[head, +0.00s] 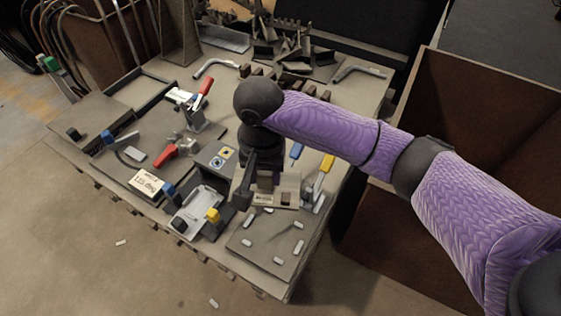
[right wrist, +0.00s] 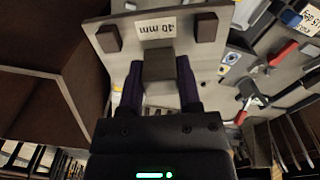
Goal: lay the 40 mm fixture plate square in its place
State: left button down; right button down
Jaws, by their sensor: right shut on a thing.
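The 40 mm fixture plate is a pale grey plate (head: 289,184) with a white "40 mm" label and dark blocks on its face. In the right wrist view the plate (right wrist: 205,62) fills the middle, its label upside down. My right gripper (right wrist: 160,80) is shut on the grey block that stands up from the plate. In the head view my right gripper (head: 263,172) is at the plate, near the table's front right, partly hidden by its own wrist. I cannot tell whether the plate touches anything below. My left gripper is not in view.
Left of the plate stand a grey fixture with a yellow knob (head: 213,215), a block with round marks (head: 222,156) and red-handled clamps (head: 166,155). In front, a grey board (head: 262,246) carries several small pale pieces. A brown bin (head: 470,110) stands right of the table.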

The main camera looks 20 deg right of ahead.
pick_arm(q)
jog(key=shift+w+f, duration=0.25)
pick_arm(e)
notch_tip(320, 180, down, 14)
jog(key=s+m, duration=0.1)
jog(key=m, duration=0.3)
jog(key=shift+d+f+m, duration=0.2)
jog(key=shift+f+m, duration=0.05)
jog(key=shift+m, duration=0.05)
